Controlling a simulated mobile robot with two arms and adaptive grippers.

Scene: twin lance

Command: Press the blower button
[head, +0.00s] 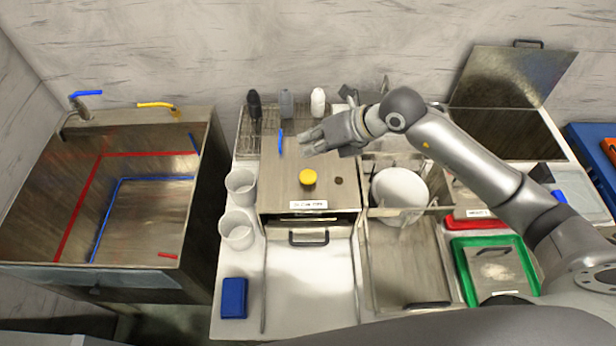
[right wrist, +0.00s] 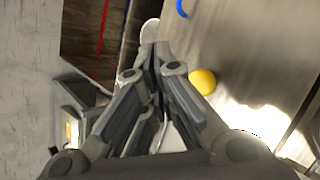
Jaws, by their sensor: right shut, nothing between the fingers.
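A steel box (head: 282,192) stands in the middle of the counter with a round yellow button (head: 308,177) on its top. A small dark round spot lies right of the button, and the box's front label is too small to read. A blue lever (head: 280,143) stands at the box's left. My right gripper (head: 308,142) is shut and empty, above the back part of the box, behind the yellow button and apart from it. In the right wrist view the closed fingers (right wrist: 155,52) show left of the yellow button (right wrist: 202,81). My left gripper is not in view.
A deep steel sink (head: 190,250) stands at left. Two white cups (head: 237,230) stand left of the box, and several bottles (head: 317,102) behind it. A white pot (head: 400,193) and a green tray (head: 459,272) lie right. A raised steel lid (head: 510,75) stands at back right.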

